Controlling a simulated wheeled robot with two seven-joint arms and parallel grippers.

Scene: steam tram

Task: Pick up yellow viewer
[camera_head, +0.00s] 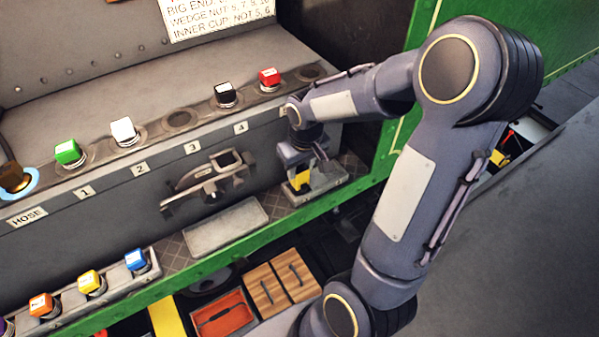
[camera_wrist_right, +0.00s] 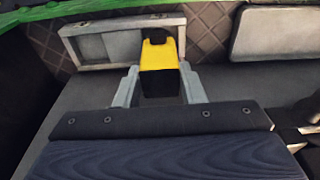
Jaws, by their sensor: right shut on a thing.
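The yellow viewer (camera_head: 302,179) is a small yellow and black block, seen in the head view at the right end of the green-edged ledge. In the right wrist view the yellow viewer (camera_wrist_right: 159,56) stands between my fingers, its dark end toward me. My right gripper (camera_head: 300,175) is shut on it, with one finger on each side in the wrist view (camera_wrist_right: 159,85). The viewer is at a shallow grey tray (camera_head: 329,182); I cannot tell whether it still touches the tray. My left gripper is not in view.
A flat grey plate (camera_head: 226,227) lies on the ledge, below a metal latch (camera_head: 207,182). Coloured cubes, including a red one (camera_head: 269,77), sit along the numbered upper shelf. More cubes stand in a rack (camera_head: 104,284) at lower left. An orange tray (camera_head: 222,315) lies below.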

